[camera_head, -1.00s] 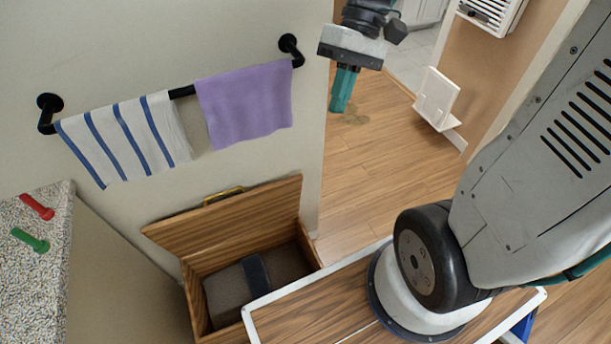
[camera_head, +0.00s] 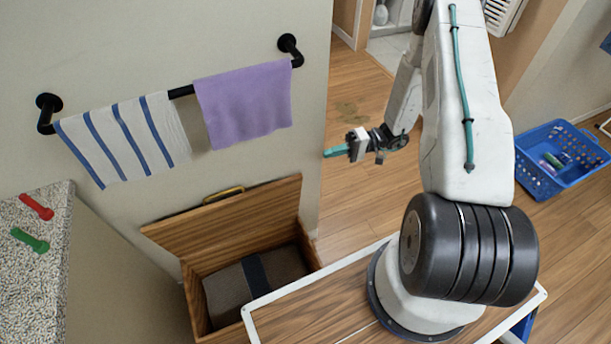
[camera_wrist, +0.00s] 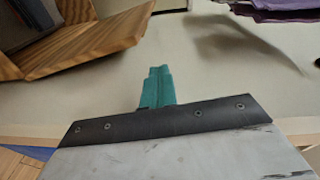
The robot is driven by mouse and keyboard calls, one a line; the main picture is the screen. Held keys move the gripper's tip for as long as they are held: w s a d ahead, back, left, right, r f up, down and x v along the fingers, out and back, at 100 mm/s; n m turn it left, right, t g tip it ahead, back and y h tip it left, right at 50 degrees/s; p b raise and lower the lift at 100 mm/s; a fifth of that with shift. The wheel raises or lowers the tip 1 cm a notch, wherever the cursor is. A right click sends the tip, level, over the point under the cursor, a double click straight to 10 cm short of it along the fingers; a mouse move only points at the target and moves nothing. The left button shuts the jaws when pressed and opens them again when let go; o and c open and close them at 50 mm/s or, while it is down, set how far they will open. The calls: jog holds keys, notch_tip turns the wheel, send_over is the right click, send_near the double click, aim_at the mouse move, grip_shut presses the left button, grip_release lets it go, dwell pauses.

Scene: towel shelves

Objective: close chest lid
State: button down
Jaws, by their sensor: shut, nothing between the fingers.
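The wooden chest (camera_head: 196,296) stands against the wall at the lower middle of the head view. Its lid (camera_head: 232,222) is open, leaning up toward the wall, with a brass handle (camera_head: 223,194) on its upper edge. A dark grey item with a black band (camera_head: 254,272) lies inside. My gripper (camera_head: 326,153) has teal fingers, shut and empty, pointing left in the air above and right of the lid, apart from it. In the wrist view the fingers (camera_wrist: 158,75) point toward the wall, and the lid (camera_wrist: 95,45) shows at upper left.
A black rail (camera_head: 182,91) holds a striped towel (camera_head: 125,139) and a purple towel (camera_head: 245,106) above the chest. A speckled counter (camera_head: 32,285) with red and green pegs is at left. A blue basket (camera_head: 545,180) stands on the floor at right.

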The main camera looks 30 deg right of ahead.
notch_tip(320, 180, down, 9)
jog(key=s+d+m+t, duration=0.1)
jog(key=s+m+t, duration=0.1)
jog(key=t, duration=0.2)
jog(key=x, duration=1)
jog(key=shift+f, duration=0.2)
jog(key=shift+d, duration=0.15)
